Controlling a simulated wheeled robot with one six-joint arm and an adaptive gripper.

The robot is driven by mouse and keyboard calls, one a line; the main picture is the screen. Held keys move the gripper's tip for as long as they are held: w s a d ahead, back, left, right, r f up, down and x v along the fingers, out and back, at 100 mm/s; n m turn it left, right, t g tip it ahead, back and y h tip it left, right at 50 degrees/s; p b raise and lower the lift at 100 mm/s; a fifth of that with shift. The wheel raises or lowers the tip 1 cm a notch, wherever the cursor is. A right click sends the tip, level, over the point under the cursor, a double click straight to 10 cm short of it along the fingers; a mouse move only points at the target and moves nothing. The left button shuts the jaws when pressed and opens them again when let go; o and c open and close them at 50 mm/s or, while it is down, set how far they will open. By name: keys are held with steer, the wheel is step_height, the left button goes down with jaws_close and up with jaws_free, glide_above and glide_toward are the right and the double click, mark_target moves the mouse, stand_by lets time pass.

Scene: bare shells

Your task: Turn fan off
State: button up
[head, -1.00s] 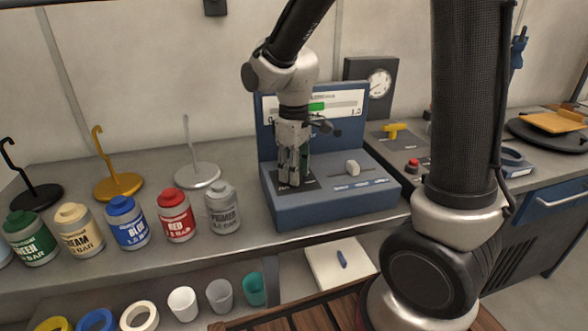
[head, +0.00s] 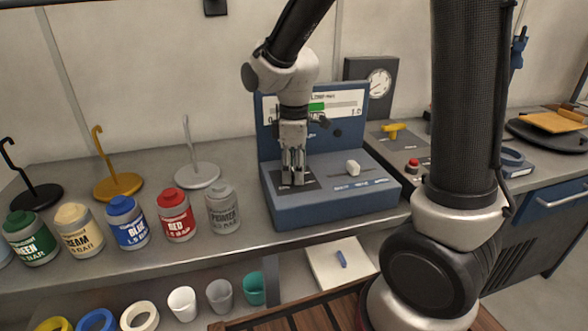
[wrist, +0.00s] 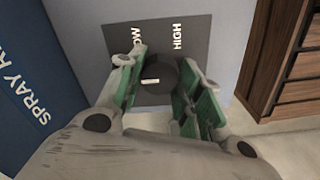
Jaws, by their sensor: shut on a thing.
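A blue console (head: 330,208) stands on the bench, with a dark plate on its sloping front. In the wrist view the dark plate (wrist: 195,30) carries the word HIGH and a second label partly covered by a finger. A round black knob (wrist: 163,68) with a short white pointer mark sits on the plate. My gripper (wrist: 160,84) is shut on the knob, with green finger pads on either side of it. In the head view my gripper (head: 293,181) points down at the left of the console, and its fingers hide the knob.
A white slider handle (head: 352,168) is right of my gripper on the console. Paint bottles (head: 176,217) stand to the left on the bench, with hook stands (head: 197,176) behind. A red button (head: 413,163) and yellow handle (head: 391,128) are to the right.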

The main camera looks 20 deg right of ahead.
steer(key=o, duration=1.1)
steer(key=shift+c, duration=0.2)
steer(key=shift+r, duration=0.1)
step_height(320, 180, up, 12)
